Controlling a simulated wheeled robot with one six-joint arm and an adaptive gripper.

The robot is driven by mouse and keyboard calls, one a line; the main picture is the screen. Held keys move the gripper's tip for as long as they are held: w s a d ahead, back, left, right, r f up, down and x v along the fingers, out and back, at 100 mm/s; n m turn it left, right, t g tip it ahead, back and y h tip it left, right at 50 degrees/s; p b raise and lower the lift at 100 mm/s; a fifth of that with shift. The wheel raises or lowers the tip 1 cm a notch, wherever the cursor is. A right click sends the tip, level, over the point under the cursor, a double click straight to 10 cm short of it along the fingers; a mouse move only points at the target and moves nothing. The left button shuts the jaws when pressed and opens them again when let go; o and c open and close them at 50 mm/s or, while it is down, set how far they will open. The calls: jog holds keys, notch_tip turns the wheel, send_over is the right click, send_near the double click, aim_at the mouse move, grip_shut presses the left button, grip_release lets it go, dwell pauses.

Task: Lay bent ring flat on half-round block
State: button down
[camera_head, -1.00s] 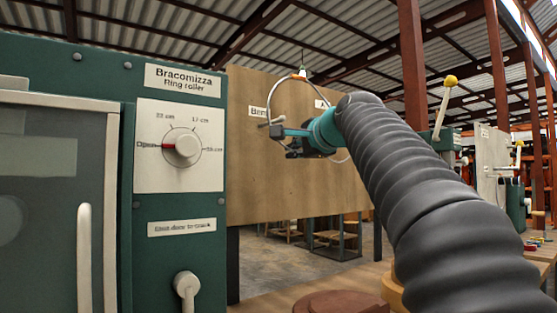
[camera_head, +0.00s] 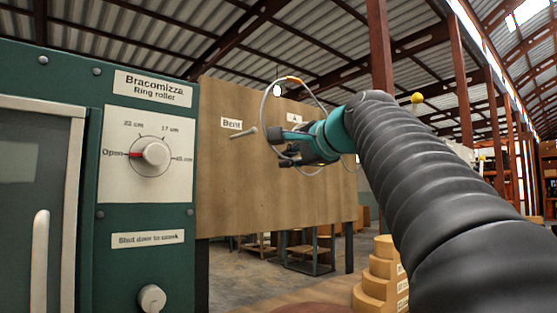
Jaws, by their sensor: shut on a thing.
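My gripper (camera_head: 279,147) is shut on a thin metal ring (camera_head: 322,107), raised in front of a wooden board. A stepped wooden stack (camera_head: 378,290) of rounded tiers with small labels shows low at centre right, partly behind my arm. I cannot tell whether it is the half-round block.
The green ring roller (camera_head: 151,211) stands at left, its red-marked dial (camera_head: 155,153) pointing to "Open". The wooden board (camera_head: 225,190) carries labels "Bent" and "A". A reddish-brown round top (camera_head: 312,309) shows at the bottom edge. A yellow-knobbed lever (camera_head: 417,97) is behind my arm.

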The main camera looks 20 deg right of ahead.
jog(key=shift+d+f+b+v, duration=0.9)
jog(key=shift+d+v, duration=0.2)
jog(key=shift+v, duration=5)
jog(key=s+d+r+p, duration=0.2)
jog(key=s+r+p, duration=0.2)
jog(key=r+p, duration=0.1)
jog(key=shift+s+r+p, duration=0.25)
jog(key=shift+r+p, duration=0.1)
jog(key=shift+r, duration=0.2)
